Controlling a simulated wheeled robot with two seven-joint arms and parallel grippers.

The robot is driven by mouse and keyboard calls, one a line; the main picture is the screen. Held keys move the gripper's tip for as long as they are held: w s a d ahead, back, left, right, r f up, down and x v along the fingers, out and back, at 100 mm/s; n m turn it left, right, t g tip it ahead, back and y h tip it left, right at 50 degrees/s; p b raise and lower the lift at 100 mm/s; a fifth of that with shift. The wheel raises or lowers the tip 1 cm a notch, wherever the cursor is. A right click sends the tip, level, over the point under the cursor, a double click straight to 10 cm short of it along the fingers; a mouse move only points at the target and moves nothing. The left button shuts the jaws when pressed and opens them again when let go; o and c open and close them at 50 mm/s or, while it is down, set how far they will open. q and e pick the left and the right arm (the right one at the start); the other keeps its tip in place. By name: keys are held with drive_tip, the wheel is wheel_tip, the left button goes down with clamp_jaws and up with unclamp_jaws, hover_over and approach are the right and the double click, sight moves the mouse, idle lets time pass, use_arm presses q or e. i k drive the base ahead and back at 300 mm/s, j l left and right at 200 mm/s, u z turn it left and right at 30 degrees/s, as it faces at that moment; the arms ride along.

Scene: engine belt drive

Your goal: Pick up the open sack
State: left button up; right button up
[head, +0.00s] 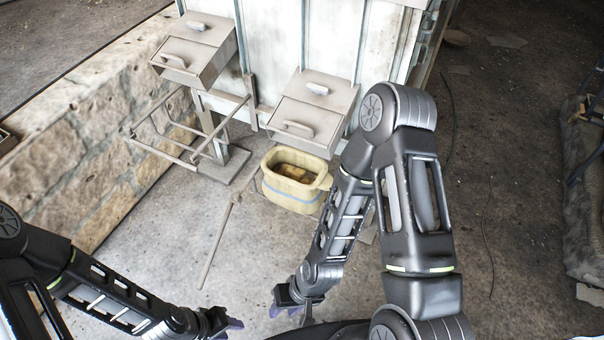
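The open sack (288,196) is pale yellow with a light band around its lower part. It stands upright on the floor in the middle of the head view, its mouth facing up and something brown inside. The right arm hides part of its right side. My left gripper (232,325), with purple fingertips, is low in the view, nearer to me than the sack and apart from it. My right gripper (286,309) is also below the sack in the picture and apart from it. Both grippers are small and partly hidden, so their opening is unclear.
A metal frame with a bar stand (190,135) is left of the sack. Drawer-like boxes (305,125) jut from the white cabinet behind it. A thin rod (218,240) lies on the floor at left. A stone wall (90,140) bounds the left; floor at right is mostly clear.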

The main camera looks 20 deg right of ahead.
sight(299, 181)
drive_tip(key=i+l+u, duration=0.25)
drive_tip(key=l, duration=1.15)
drive_tip(key=k+l+u, duration=0.1)
drive_tip(key=l+u, duration=0.15)
drive_tip(key=l, duration=1.1)
drive_tip(key=k+l+u, duration=0.1)
drive_tip(key=l+u, duration=0.2)
drive_tip(key=l, duration=1.1)
